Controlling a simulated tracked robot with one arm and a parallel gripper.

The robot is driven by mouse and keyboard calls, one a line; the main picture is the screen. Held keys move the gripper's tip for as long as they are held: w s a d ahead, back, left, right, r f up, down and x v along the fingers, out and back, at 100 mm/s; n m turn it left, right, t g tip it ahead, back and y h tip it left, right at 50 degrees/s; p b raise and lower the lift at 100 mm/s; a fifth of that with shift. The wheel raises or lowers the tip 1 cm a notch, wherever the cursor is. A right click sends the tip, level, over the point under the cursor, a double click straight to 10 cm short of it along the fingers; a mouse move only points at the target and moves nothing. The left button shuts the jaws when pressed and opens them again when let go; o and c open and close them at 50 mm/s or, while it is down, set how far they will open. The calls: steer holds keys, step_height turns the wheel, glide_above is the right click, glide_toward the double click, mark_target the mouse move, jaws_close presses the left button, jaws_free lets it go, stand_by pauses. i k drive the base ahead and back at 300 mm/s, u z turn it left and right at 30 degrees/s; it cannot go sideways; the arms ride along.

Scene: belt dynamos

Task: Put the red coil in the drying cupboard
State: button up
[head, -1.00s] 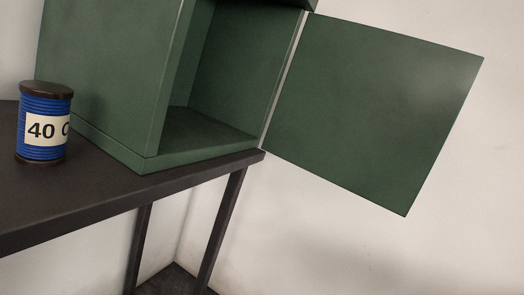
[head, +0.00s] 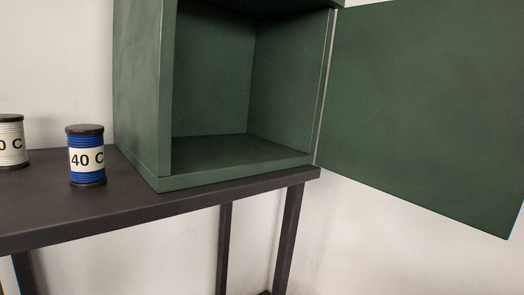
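The drying cupboard is a green box (head: 140,90) standing on the right end of a dark table. Its door (head: 430,110) is swung wide open to the right. The part of its inside that shows is empty, with a bare floor (head: 240,152). No red coil shows in this view. My gripper is not in view, so I cannot see whether it holds anything.
A blue coil (head: 86,158) with a "40 C" label stands upright on the dark table (head: 60,205), left of the cupboard. A white coil (head: 12,142) is cut by the left edge. The open door overhangs free space beyond the table's right end.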

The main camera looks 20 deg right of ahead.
mark_target(233, 146)
steer(key=z, duration=0.2)
steer(key=i, duration=0.95)
steer(key=u, duration=0.45)
